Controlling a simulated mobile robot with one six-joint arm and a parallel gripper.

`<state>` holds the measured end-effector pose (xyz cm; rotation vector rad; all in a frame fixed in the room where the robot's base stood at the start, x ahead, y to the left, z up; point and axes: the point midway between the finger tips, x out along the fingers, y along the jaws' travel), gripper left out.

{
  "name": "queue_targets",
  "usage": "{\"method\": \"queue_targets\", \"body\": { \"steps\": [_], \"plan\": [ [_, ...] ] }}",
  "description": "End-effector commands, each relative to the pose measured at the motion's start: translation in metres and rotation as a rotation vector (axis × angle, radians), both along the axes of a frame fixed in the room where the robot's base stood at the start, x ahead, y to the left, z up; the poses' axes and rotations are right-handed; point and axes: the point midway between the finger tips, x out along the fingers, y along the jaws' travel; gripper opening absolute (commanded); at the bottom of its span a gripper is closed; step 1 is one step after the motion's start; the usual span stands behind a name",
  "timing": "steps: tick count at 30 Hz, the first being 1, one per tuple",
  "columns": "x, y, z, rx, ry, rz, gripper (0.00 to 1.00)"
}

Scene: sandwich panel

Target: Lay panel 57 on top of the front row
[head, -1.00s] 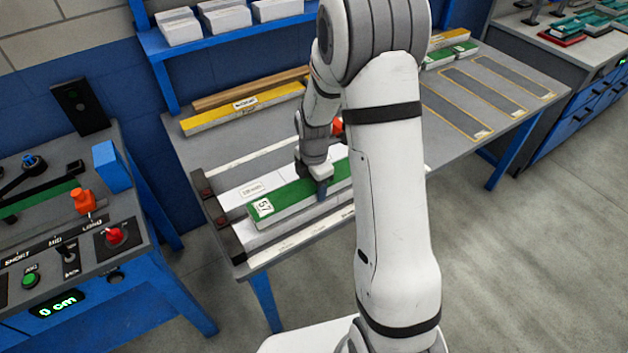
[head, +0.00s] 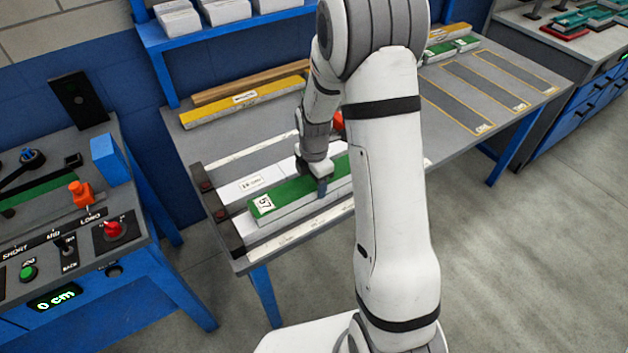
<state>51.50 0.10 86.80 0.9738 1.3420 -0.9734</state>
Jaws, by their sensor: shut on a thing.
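Panel 57 (head: 290,194) is a long green-topped panel with a white label at its left end. It lies level over the white front row (head: 262,233) on the grey table. Whether it touches the row is too fine to tell. My gripper (head: 321,188) points down and is shut on the panel across its width, right of the label. My arm hides the panel's right part.
A dark stop bar (head: 214,212) borders the rows on the left. A white back row (head: 243,186) lies behind the panel. A yellow level (head: 240,108) lies farther back. Outlined empty bays (head: 485,85) are on the table's right. A control console (head: 75,235) stands at left.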

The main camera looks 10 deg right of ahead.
Motion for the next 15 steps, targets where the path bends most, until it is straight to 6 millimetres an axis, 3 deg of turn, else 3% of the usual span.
{"method": "queue_targets", "body": {
  "steps": [4,5,13,15],
  "plan": [
    [0.0001,-0.0006,-0.0039,0.0,0.0,-0.001,0.32],
    [0.0001,-0.0007,-0.0031,0.0,0.0,-0.001,0.6],
    [0.0,-0.0006,-0.0028,0.0,0.0,-0.001,0.83],
    [0.0,-0.0006,-0.0028,0.0,0.0,-0.001,0.84]
  ]
}}
